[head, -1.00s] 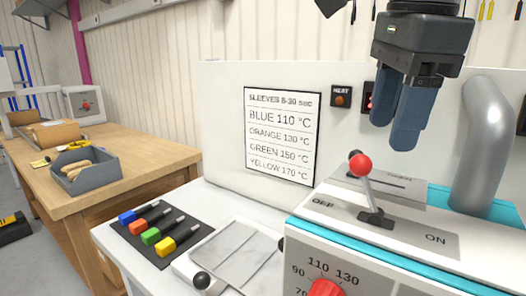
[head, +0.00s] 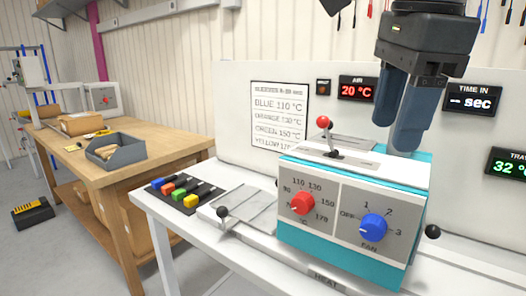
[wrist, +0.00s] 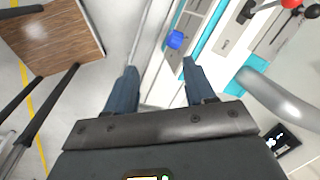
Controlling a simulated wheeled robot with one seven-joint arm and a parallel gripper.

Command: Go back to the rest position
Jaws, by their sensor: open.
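My gripper (head: 408,112) hangs at the upper right in the head view, in front of the back panel and above the heater box. Its two blue fingers point down. In the wrist view my gripper (wrist: 160,88) is open, with nothing between its fingers. The heater box (head: 345,165) is white and teal. It has a red temperature knob (head: 303,203), a blue fan knob (head: 373,228) and a red-tipped lever (head: 323,122) on top. The blue knob also shows in the wrist view (wrist: 175,39).
A sleeve chart (head: 279,115) and lit displays, including AIR 20 °C (head: 358,89), are on the back panel. Coloured sleeve tools (head: 181,192) lie left of a metal plate (head: 240,207). A wooden bench (head: 120,175) with a grey bin (head: 115,150) stands at left. Floor between is clear.

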